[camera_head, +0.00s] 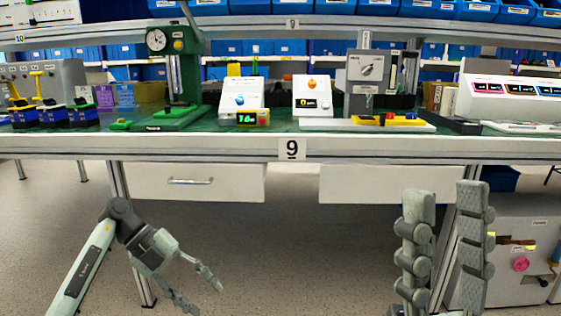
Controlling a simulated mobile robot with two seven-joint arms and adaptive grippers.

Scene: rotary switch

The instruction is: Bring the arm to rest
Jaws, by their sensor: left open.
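My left gripper (204,291) is low at the left, below and in front of the bench. Its fingers are apart and nothing is between them. My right gripper (446,246) is low at the right, close to the camera, with its two thick fingers pointing up. They stand apart with an empty gap. Neither gripper touches the switch or the bench. The base of the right gripper is cut off by the frame.
The bench edge (220,147) crosses the view above both grippers, with drawers (195,182) below. A green press (180,75), small white devices (313,96) and a white panel (510,95) stand on top. A grey cabinet (520,265) is at the lower right. The floor between the grippers is clear.

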